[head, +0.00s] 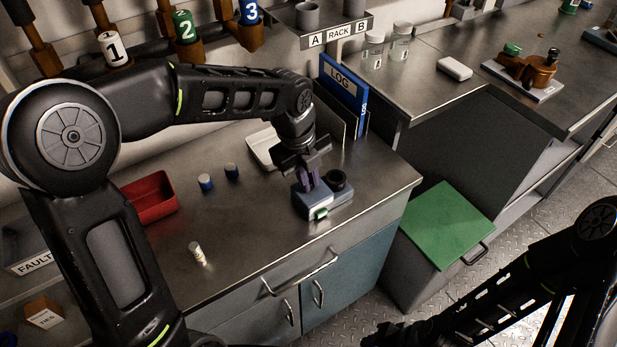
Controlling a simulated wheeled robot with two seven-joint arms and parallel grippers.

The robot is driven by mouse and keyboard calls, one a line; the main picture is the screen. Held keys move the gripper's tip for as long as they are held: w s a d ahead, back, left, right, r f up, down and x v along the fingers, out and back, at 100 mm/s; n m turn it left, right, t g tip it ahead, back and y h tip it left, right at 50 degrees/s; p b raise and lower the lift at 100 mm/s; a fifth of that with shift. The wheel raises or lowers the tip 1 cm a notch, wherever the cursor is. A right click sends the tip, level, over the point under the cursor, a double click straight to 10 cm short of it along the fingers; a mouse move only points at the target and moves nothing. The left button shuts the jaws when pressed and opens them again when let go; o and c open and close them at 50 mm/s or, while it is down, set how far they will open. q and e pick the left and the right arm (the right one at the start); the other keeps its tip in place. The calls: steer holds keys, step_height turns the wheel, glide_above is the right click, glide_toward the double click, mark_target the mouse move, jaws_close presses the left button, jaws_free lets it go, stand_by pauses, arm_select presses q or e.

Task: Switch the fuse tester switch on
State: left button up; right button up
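The fuse tester (340,203) is a small blue-grey box near the front right of the steel worktop. A round black part (337,180) stands on its right side. A small green part (321,213) shows on its front; I cannot tell whether it is the switch or a lamp. My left gripper (308,181) points down right over the tester's left part, its purple fingers close together and covering some of the top. Contact and finger gap are unclear. My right gripper (385,338) is dark at the bottom edge, away from the tester.
Two blue-and-dark fuses (206,182) and a white-and-yellow one (197,253) stand left of the tester. A red bin (150,197), white tray (262,148) and blue LOG binder (343,92) are around it. A green-topped box (447,224) stands right of the bench.

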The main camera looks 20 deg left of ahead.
arm_select(q)
jaws_close()
